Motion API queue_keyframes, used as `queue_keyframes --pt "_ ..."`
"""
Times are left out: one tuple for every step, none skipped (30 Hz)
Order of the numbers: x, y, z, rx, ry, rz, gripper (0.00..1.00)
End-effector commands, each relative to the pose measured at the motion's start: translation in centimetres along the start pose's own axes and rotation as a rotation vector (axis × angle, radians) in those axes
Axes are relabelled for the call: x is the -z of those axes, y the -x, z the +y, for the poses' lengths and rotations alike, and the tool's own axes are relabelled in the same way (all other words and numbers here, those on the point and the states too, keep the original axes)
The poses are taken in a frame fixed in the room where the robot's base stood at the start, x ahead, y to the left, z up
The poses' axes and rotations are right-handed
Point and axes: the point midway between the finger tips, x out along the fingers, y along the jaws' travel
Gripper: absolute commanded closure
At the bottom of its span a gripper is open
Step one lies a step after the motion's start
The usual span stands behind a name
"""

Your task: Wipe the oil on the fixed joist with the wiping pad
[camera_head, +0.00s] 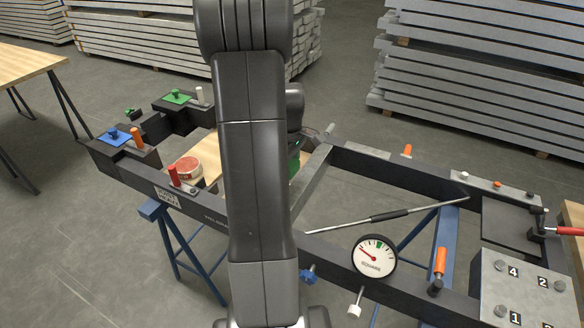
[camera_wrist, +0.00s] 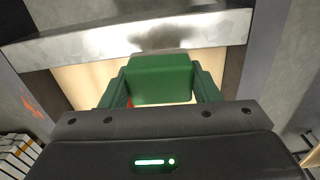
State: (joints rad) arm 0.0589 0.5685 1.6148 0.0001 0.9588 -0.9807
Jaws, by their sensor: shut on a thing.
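The fixed joist is a pale grey metal bar (camera_wrist: 85,50) crossing the top of the wrist view. It also shows in the head view (camera_head: 314,178), partly behind my arm. The oil is a dark smear (camera_wrist: 166,37) on the joist, right of the picture's middle. My gripper (camera_wrist: 161,82) is shut on the wiping pad, a green block (camera_wrist: 160,70) between its green fingers. The pad's far edge lies at the joist's near edge in the picture, just below the smear; I cannot tell whether they touch. In the head view my arm hides most of the gripper and pad.
A dark frame (camera_head: 350,245) surrounds the joist, with a light wooden board (camera_head: 209,147) inside it. A round red-topped tin (camera_head: 188,167), a dial gauge (camera_head: 374,256), a long rod (camera_head: 380,216) and an orange-handled clamp (camera_head: 440,262) are along the frame.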

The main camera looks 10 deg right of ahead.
Motion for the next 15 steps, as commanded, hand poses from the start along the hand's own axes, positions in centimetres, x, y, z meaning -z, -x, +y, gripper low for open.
queue_keyframes --pt "0.1 0.9 -0.1 -0.001 0.0 0.0 0.69" --pt "0.2 1.1 -0.1 -0.001 0.0 0.001 0.69" --pt "0.3 1.5 -0.2 -0.001 -0.001 0.001 0.69" --pt "0.3 1.8 -0.3 -0.001 -0.001 0.001 0.69" --pt "0.4 2.1 -0.3 -0.001 -0.002 0.001 0.69" --pt "0.4 2.4 -0.4 -0.001 -0.002 0.001 0.69" --pt "0.5 2.7 -0.4 -0.001 -0.003 0.001 0.69" --pt "0.5 2.9 -0.5 -0.001 -0.003 0.001 0.69" --pt "0.6 3.1 -0.6 -0.001 -0.003 0.001 0.69" --pt "0.6 3.3 -0.6 -0.001 -0.003 0.001 0.69" --pt "0.6 3.4 -0.6 -0.001 -0.004 0.001 0.69" --pt "0.7 3.5 -0.6 -0.001 -0.004 0.0 0.69" --pt "0.7 3.5 -0.7 -0.001 -0.004 0.0 0.69" --pt "0.7 3.5 -0.7 0.0 -0.004 0.0 0.69" --pt "0.7 3.5 -0.7 0.0 -0.004 0.0 0.69"
